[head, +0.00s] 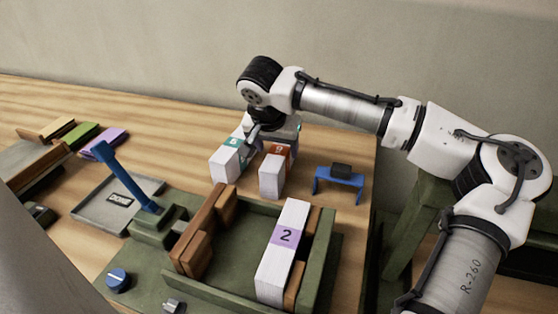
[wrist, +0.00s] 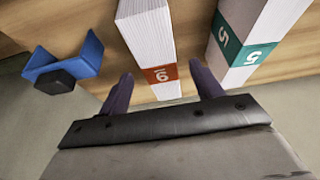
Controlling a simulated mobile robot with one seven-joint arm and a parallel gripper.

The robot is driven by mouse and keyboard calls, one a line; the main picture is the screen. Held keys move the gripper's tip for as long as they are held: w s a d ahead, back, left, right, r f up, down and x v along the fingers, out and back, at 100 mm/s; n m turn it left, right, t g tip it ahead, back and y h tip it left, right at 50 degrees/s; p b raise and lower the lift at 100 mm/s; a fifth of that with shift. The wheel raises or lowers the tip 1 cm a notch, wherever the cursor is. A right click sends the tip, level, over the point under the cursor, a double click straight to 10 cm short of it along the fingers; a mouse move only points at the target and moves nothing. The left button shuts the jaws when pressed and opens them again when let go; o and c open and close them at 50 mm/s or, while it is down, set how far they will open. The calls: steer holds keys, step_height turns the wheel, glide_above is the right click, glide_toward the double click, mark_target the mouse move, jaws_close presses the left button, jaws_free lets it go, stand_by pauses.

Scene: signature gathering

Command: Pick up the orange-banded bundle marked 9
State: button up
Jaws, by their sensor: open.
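The orange-banded bundle marked 9 (head: 271,178) is a white paper stack standing on the wooden table, its band partly behind my gripper in the head view. In the wrist view the bundle (wrist: 147,35) shows its orange band and number upside down. My gripper (head: 275,131) is open at the bundle's far end. In the wrist view my gripper (wrist: 160,76) has one purple-grey finger on each side of the banded end, with gaps between fingers and paper. I cannot tell how deep the fingers reach.
A teal-banded bundle marked 5 (wrist: 262,30) stands close beside it; it also shows in the head view (head: 224,166). A blue stand (head: 339,183) is on the other side. A green tray (head: 232,262) holds a purple-banded bundle marked 2 (head: 279,262) in front.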

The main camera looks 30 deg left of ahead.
mark_target(279, 151)
steer(key=shift+w+p+x, duration=0.15)
steer(key=shift+p+x, duration=0.35)
steer(key=shift+x, duration=1)
steer(key=shift+w+p+x, duration=0.1)
steer(key=shift+p+x, duration=0.35)
steer(key=shift+x, duration=1.1)
steer(key=shift+a+r, duration=0.1)
steer(key=shift+r, duration=0.1)
steer(key=c, duration=1.3)
